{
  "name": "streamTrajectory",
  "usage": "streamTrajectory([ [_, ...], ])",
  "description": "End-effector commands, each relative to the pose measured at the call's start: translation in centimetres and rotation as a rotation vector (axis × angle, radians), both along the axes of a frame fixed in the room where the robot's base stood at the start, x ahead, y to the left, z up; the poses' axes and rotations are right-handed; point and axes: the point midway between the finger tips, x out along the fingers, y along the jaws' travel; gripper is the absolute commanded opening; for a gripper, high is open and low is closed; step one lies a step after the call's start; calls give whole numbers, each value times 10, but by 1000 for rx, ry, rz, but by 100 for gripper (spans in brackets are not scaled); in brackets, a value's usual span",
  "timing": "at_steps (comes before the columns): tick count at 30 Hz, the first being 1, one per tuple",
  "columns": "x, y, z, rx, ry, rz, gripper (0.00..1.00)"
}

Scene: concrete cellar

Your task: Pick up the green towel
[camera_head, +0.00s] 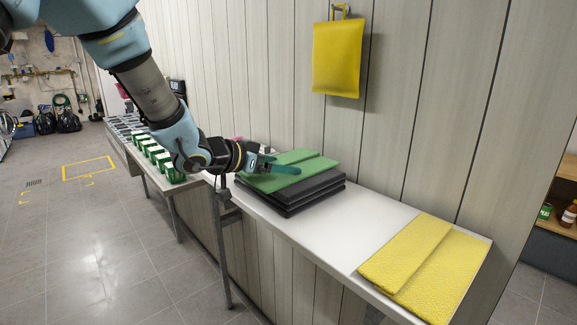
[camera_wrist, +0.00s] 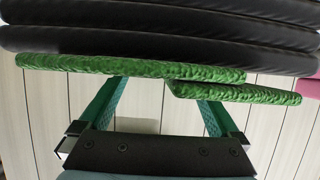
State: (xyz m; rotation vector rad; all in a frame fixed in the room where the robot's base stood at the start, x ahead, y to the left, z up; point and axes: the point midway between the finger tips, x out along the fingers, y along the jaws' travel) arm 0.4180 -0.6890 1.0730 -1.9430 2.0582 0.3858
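The folded green towel (camera_head: 312,164) lies on top of a stack of black folded items (camera_head: 305,194) on the white shelf. My gripper (camera_head: 290,169) is at the towel's near left side, with a teal finger reaching over its top. In the wrist view, the towel's green edge (camera_wrist: 100,66) runs across the picture, with the black stack (camera_wrist: 150,35) shown above it. The two fingers of my gripper (camera_wrist: 160,92) are spread apart with nothing visible between them. Their tips meet or pass behind the towel edge; contact cannot be told.
A folded yellow towel (camera_head: 432,262) lies on the near right of the shelf (camera_head: 330,235). A yellow cloth (camera_head: 338,60) hangs on the panelled wall. Several green-and-white boxes (camera_head: 155,153) stand on a table at the left. Bare shelf lies between the stack and the yellow towel.

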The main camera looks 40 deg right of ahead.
Motion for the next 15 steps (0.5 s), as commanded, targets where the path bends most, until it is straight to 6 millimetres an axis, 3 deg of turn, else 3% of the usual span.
streamTrajectory([
  [2,0,0,0,0,0,0,88],
  [15,0,0,0,0,1,0,38],
])
